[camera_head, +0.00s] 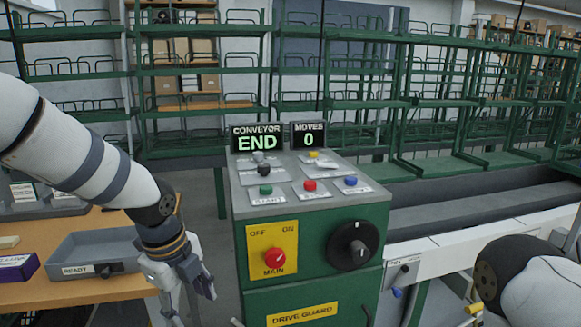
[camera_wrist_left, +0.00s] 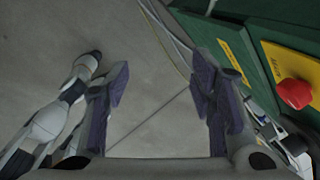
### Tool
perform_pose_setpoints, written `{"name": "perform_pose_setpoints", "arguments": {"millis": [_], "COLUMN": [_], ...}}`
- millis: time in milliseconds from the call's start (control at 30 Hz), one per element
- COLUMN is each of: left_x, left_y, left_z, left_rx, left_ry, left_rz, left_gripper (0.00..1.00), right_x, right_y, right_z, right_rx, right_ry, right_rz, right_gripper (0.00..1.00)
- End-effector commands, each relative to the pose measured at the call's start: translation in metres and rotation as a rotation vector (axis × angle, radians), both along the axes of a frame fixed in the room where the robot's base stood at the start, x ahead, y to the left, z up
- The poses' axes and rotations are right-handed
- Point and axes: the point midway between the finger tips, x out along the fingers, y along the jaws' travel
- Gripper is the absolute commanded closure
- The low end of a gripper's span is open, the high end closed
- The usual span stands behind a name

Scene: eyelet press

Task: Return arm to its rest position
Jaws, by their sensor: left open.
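My left arm (camera_head: 75,145) reaches in from the left. My left gripper (camera_head: 188,296) points down in front of and left of the green control cabinet (camera_head: 300,222). In the left wrist view its two dark finger pads stand wide apart (camera_wrist_left: 162,88). Nothing is between them except grey floor further below. The gripper appears clear of the cabinet. Part of my right arm (camera_head: 520,282) shows at the lower right; its gripper is out of frame.
The cabinet has a red MAIN knob (camera_head: 274,258), a black rotary knob (camera_head: 352,246) and several coloured buttons. Displays read CONVEYOR END (camera_head: 257,140) and MOVES 0 (camera_head: 308,135). A READY tray (camera_head: 92,270) sits on the wooden table (camera_head: 50,294). A conveyor (camera_head: 480,211) runs right.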

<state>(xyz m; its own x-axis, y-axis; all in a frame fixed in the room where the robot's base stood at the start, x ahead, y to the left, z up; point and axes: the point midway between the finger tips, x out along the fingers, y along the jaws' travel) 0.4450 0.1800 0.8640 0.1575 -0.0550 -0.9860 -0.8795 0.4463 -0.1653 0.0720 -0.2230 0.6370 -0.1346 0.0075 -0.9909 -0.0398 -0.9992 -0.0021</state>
Motion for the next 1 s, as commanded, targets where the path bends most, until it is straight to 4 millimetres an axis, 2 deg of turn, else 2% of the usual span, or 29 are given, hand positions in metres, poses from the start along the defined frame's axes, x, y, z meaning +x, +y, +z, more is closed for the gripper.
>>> {"name": "perform_pose_setpoints", "arguments": {"millis": [33, 167, 200, 267, 300, 367, 400, 500, 533, 600, 700, 1000], "left_x": [-0.016, -0.075, -0.1, -0.143, -0.176, -0.226, -0.258, -0.323, -0.337, -0.36, -0.373, -0.372], "left_y": [-0.005, -0.014, -0.016, -0.015, -0.012, -0.005, 0.002, 0.022, 0.027, 0.036, 0.043, 0.043], "left_z": [-0.032, -0.111, -0.135, -0.169, -0.189, -0.212, -0.222, -0.231, -0.231, -0.23, -0.227, -0.227], "left_rx": [-0.037, -0.126, -0.146, -0.162, -0.16, -0.141, -0.118, -0.053, -0.035, -0.007, 0.008, 0.004], "left_ry": [0.041, 0.152, 0.191, 0.251, 0.287, 0.324, 0.334, 0.316, 0.304, 0.271, 0.245, 0.24], "left_rz": [0.099, 0.454, 0.591, 0.824, 0.998, 1.266, 1.435, 1.781, 1.859, 1.99, 2.076, 2.085], "left_gripper": [0.5, 0.5, 0.5, 0.5, 0.5, 0.5, 0.5, 0.5, 0.5, 0.5, 0.5, 0.5], "right_x": [0.001, 0.002, 0.002, 0.002, 0.001, 0.001, 0.001, 0.001, 0.001, 0.001, 0.001, 0.001], "right_y": [0.0, 0.0, 0.0, 0.0, 0.0, 0.0, 0.0, 0.0, 0.0, 0.0, 0.0, 0.0], "right_z": [-0.001, -0.001, -0.001, -0.001, -0.001, -0.001, -0.001, -0.001, -0.001, -0.001, -0.001, -0.001], "right_rx": [0.0, 0.0, 0.0, 0.0, 0.0, 0.0, 0.0, 0.0, 0.0, 0.0, 0.0, 0.0], "right_ry": [-0.001, -0.004, -0.004, -0.003, -0.003, -0.002, -0.002, -0.002, -0.003, -0.003, -0.003, -0.003], "right_rz": [0.0, 0.0, 0.0, 0.0, 0.0, 0.0, 0.0, 0.0, 0.0, 0.0, 0.0, 0.0], "right_gripper": [0.6, 0.6, 0.6, 0.6, 0.6, 0.6, 0.6, 0.6, 0.6, 0.6, 0.6, 0.6]}}
